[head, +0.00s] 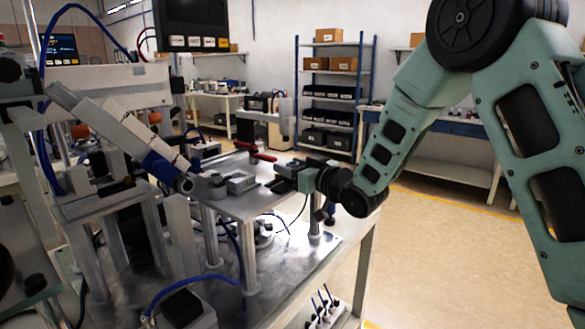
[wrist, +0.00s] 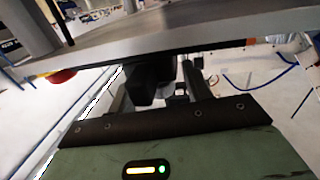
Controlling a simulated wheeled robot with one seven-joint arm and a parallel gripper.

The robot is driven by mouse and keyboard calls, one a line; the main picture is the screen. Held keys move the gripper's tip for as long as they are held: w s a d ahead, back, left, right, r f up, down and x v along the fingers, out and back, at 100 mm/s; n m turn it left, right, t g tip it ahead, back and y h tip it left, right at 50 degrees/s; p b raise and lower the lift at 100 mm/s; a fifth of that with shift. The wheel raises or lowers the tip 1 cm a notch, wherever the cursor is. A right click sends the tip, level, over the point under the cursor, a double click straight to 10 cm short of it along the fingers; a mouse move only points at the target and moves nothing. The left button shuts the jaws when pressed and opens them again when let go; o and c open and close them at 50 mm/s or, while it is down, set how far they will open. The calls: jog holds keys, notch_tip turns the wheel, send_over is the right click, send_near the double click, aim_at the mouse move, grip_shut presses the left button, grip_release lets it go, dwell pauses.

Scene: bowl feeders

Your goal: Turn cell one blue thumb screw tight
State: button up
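My gripper (head: 279,179) is at the right edge of the raised metal plate (head: 232,204), pointing left. Its two dark fingers look apart in the head view. In the wrist view the fingers (wrist: 165,82) lie under or beside a grey plate edge (wrist: 200,45), with a dark block between or just beyond them that I cannot identify. I cannot make out a blue thumb screw in either view; it may be hidden by the plate or my gripper. A blue collar (head: 160,167) shows on the slanted feeder rail (head: 110,125).
A red-handled clamp (head: 254,152) and a metal block (head: 236,183) are on the plate. Posts (head: 248,258) hold the plate above the bench (head: 340,262). Blue hoses (head: 190,280) run at the lower left. A shelf rack (head: 330,95) stands behind. Open floor (head: 430,250) lies at right.

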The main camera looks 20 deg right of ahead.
jog(key=b+v, duration=1.1)
jog(key=v, duration=0.6)
jog(key=shift+d, duration=0.15)
jog(key=shift+s, duration=0.2)
